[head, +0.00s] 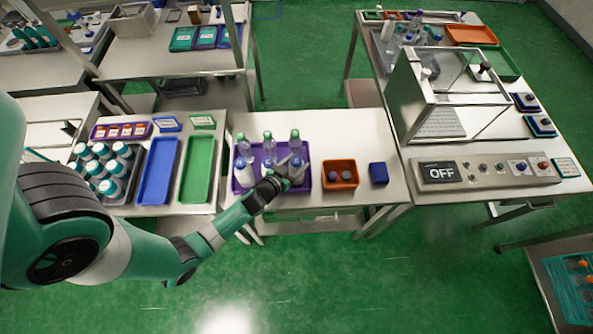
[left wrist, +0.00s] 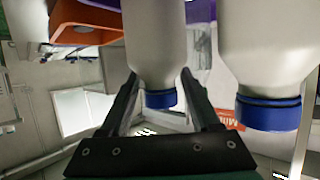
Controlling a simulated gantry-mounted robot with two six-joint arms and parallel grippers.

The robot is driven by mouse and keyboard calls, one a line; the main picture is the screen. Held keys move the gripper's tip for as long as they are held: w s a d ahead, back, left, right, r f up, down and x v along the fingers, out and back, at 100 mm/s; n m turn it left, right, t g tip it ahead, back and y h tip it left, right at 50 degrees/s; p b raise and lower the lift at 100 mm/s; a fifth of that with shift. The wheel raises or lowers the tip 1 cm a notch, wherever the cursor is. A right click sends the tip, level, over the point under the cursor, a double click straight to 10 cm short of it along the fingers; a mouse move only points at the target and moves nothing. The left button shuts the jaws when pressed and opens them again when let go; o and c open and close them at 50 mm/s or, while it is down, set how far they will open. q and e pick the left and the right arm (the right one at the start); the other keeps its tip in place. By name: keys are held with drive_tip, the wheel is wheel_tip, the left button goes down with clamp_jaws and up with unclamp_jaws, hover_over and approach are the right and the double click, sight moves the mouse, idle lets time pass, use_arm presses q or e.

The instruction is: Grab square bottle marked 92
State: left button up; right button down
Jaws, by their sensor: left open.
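Several bottles stand in a purple tray (head: 305,184) on the middle table: clear ones (head: 268,146) at the back and white, blue-capped ones (head: 243,174) in front. My left gripper (head: 291,172) is over the tray's right part, low among the bottles. In the left wrist view, the open fingers (left wrist: 161,84) lie on either side of a pale bottle (left wrist: 156,40) with a blue cap, which appears upside down. Contact cannot be told. A second pale bottle (left wrist: 268,45) is beside it, outside the fingers. No number 92 is readable. My right gripper is not in view.
An orange bin (head: 340,186) with dark round items and a blue box (head: 378,173) stand right of the tray. Blue (head: 158,170) and green (head: 198,168) trays lie to its left. A machine with an OFF display (head: 440,173) stands at the right.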

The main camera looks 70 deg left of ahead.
use_arm(q)
clamp_jaws()
